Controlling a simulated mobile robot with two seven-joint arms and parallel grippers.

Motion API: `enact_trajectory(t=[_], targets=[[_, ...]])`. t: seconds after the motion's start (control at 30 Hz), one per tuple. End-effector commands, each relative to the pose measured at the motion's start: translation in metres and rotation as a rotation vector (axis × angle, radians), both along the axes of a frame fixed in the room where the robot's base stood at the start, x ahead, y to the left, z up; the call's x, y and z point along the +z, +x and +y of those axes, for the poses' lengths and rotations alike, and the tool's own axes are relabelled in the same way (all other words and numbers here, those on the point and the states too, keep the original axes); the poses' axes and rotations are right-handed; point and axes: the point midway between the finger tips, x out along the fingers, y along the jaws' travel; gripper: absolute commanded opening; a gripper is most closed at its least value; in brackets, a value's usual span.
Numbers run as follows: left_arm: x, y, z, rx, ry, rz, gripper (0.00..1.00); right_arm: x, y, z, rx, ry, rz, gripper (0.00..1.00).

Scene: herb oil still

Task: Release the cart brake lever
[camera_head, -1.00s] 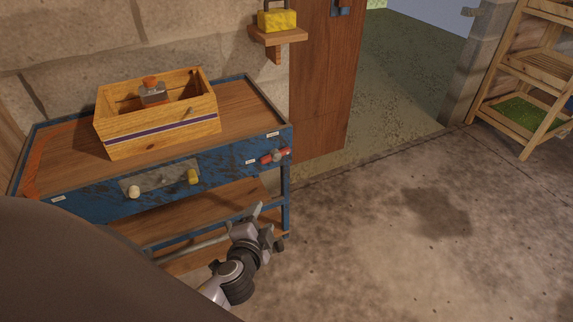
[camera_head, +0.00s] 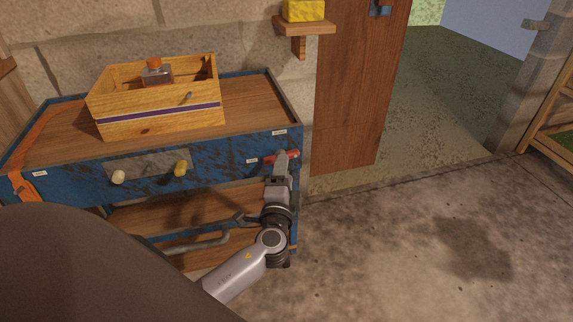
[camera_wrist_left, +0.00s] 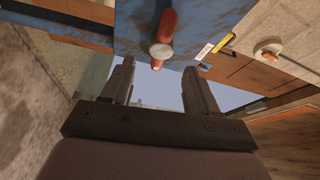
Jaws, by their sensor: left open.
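The blue cart (camera_head: 225,150) stands against the stone wall. A red lever (camera_head: 293,155) lies roughly level across the right end of its front panel, beside a small white label. My left gripper (camera_head: 281,158) is open, with its fingers up at the lever and hiding part of it. In the left wrist view the red lever (camera_wrist_left: 168,22) with its pale round hub lies just beyond and between the fingertips of my open left gripper (camera_wrist_left: 157,68). Nothing is held between the fingers. I cannot tell whether they touch the lever. My right gripper is not in view.
A wooden crate (camera_head: 160,115) with an orange-capped bottle (camera_head: 156,72) sits on top. A bent grey bar (camera_head: 190,245) runs low by the cart. The floor to the right is open.

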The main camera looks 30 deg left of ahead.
Motion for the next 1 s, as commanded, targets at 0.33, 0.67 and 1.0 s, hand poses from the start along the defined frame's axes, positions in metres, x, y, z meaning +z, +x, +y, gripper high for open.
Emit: enact_trajectory(t=[0.33,0.67,1.0], targets=[[0.002,0.032,0.016,0.0,-0.002,-0.001,0.59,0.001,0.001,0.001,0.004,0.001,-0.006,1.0],[0.002,0.033,0.017,0.0,-0.002,0.0,0.46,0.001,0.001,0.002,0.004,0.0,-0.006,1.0],[0.004,0.032,0.017,0.0,0.016,0.023,0.03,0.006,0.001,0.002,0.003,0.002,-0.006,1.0]])
